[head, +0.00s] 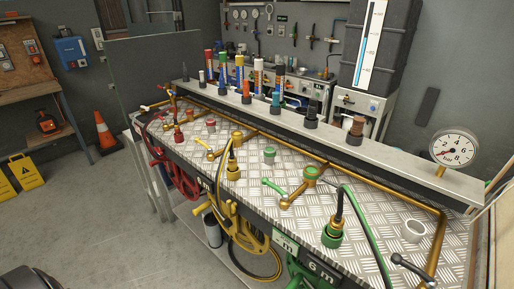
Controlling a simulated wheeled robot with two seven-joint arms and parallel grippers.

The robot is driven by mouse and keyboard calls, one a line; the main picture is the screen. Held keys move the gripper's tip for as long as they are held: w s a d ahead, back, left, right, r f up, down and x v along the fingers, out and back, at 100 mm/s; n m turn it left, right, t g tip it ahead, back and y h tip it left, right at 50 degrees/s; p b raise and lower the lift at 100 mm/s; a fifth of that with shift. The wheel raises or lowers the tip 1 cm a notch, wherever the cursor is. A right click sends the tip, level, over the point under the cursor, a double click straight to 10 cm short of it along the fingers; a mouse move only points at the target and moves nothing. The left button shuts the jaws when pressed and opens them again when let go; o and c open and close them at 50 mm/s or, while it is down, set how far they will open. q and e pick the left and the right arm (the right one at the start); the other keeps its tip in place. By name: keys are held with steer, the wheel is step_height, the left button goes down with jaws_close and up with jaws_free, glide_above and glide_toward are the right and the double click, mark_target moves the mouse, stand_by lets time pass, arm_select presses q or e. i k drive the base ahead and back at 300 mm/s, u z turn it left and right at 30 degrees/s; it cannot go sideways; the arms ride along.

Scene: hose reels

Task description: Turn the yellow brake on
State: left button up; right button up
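A yellow hose reel (240,232) hangs at the front edge of the metal-topped bench, with yellow hose wound on it. A small yellow handle (200,208) sticks out at its left; I cannot tell whether this is the brake or a crank. A yellow fitting (233,170) with a black hose end stands upright near the front edge. Which part is the yellow brake, and its setting, is not clear. Neither of my grippers is in view.
A red reel (183,180) is left of the yellow one and a green reel (306,272) is right. A green lever (274,187), a black lever (410,267) and a gauge (454,149) are on the bench.

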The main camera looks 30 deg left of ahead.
mark_target(230, 207)
steer(key=k, duration=1.35)
steer(key=z, duration=0.65)
steer(key=i, duration=1.2)
steer(key=u, duration=0.65)
